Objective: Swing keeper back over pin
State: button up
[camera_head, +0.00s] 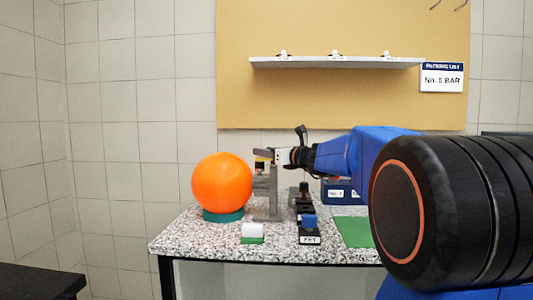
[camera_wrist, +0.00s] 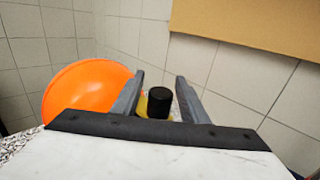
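My gripper (camera_head: 266,155) is at the top of a grey upright stand (camera_head: 272,190) in the head view. In the wrist view my gripper (camera_wrist: 160,78) has its two grey fingers apart. A black round knob (camera_wrist: 159,103) shows between them, with gaps at its sides. A yellow part (camera_wrist: 142,104) shows beside and behind the knob, mostly hidden. I cannot tell for sure which of these parts is the keeper or the pin.
An orange ball (camera_head: 222,182) on a teal base (camera_head: 223,215) stands close left of the stand.

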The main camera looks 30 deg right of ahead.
jog(key=shift+s, duration=0.15)
jog(key=s+d, duration=0.3)
jog(key=s, duration=1.3)
jog(key=shift+s, duration=0.4)
jog(key=s+a+f+n+g, duration=0.3)
jog(key=a+f+n, duration=0.2)
jog(key=a+f, duration=0.1)
jog(key=s+a+f+n+g+y, duration=0.1)
jog(key=s+a+f+n+g, duration=0.1)
jog(key=a+f+n, duration=0.3)
jog(key=s+a+f+n+g+y, duration=0.1)
jog(key=s+a+f+n+g, duration=0.2)
jog(key=a+f, duration=0.6)
jog(key=shift+s+a+f+n+g, duration=0.15)
jog(key=shift+a+n, duration=0.1)
jog(key=shift+n, duration=0.45)
jog(key=shift+s+a+n+g, duration=0.15)
jog(key=shift+a+n, duration=0.05)
jog(key=shift+n, duration=0.5)
jog(key=s+f+n+g+h, duration=0.4)
jog(key=s+f+n+h, duration=0.1)
jog(key=s+f+n, duration=1.1)
jog(key=shift+a+f+n, duration=0.25)
jog(key=shift+f+n, duration=0.05)
jog(key=shift+n, duration=0.8)
